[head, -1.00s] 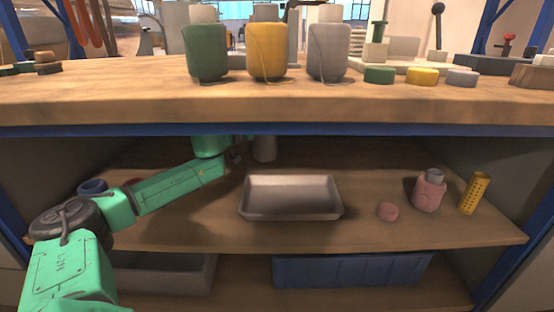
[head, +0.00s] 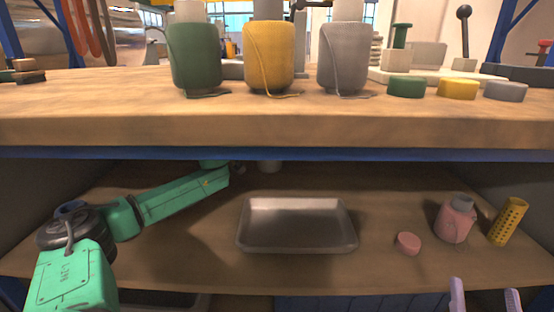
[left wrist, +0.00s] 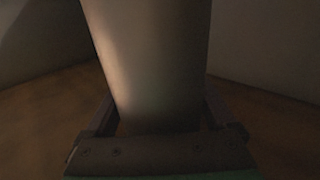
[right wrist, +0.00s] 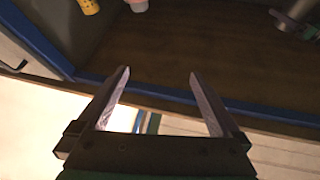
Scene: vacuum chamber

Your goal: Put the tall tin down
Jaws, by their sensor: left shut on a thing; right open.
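The tall tin is a plain grey cylinder (left wrist: 150,50). In the left wrist view it stands between the fingers of my left gripper (left wrist: 160,112), which is shut on it. In the head view a small part of the tin (head: 270,167) shows at the back of the upper shelf, under the worktop edge, which hides its top. I cannot tell whether its base touches the shelf. My right gripper (head: 485,298) is open and empty at the lower right, in front of the shelf; it also shows in the right wrist view (right wrist: 160,75).
A metal tray (head: 297,246) lies mid-shelf. To its right are a pink disc (head: 408,243), a pink jar (head: 454,220) and a yellow perforated cylinder (head: 508,222). The worktop (head: 280,125) hangs low over my left arm. Bare shelf shows in front of that arm.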

